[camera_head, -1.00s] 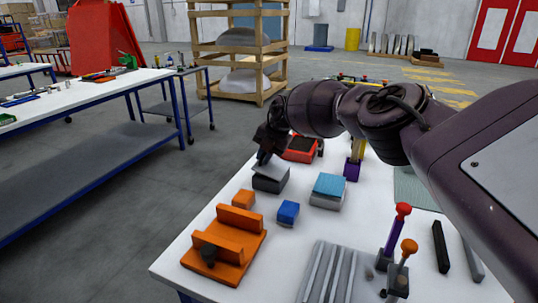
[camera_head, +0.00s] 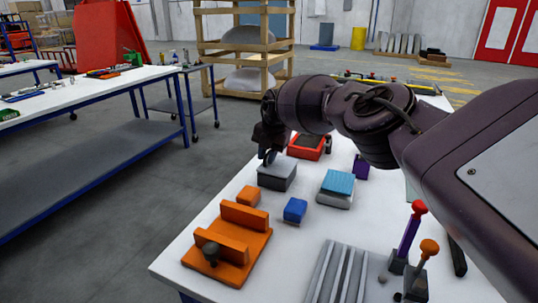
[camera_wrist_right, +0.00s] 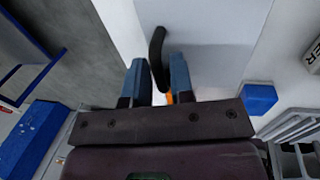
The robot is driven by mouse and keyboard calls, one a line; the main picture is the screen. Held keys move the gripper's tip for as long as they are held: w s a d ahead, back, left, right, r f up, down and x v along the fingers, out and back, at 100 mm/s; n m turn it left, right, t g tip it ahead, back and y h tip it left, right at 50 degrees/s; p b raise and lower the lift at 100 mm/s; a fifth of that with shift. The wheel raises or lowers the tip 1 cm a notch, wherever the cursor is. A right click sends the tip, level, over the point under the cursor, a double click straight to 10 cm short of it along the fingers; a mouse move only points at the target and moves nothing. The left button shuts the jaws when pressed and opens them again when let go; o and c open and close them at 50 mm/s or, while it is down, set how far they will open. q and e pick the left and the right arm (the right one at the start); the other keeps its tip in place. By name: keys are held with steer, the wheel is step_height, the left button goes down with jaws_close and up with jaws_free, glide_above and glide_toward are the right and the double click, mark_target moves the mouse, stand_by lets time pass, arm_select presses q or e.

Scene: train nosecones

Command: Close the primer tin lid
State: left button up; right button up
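The primer tin (camera_head: 277,182) is a dark grey box on the white table, with a lighter grey lid (camera_head: 281,168) lying about level on top. Any small gap under the lid is too small to tell. My right gripper (camera_head: 268,157) points down at the lid's far left edge, touching or just above it. In the right wrist view its two blue-grey fingers (camera_wrist_right: 158,78) are apart, with a dark curved piece (camera_wrist_right: 157,52) between them and space beside it. A broad pale grey surface, probably the lid, lies beyond. My left gripper is out of view.
A blue block (camera_head: 295,210), an orange block (camera_head: 249,196) and an orange fixture (camera_head: 229,249) stand nearer. A turquoise-topped box (camera_head: 337,187) is to the right and a red box (camera_head: 307,146) behind. The table's left edge is close to the tin.

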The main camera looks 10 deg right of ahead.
mark_target(273, 164)
steer(key=shift+o, duration=1.2)
steer(key=shift+a+f, duration=0.15)
steer(key=shift+a, duration=0.2)
steer(key=shift+d, duration=0.2)
steer(key=shift+d+r, duration=0.15)
steer(key=shift+r, duration=0.35)
steer(key=p+v, duration=0.2)
steer(key=v, duration=0.8)
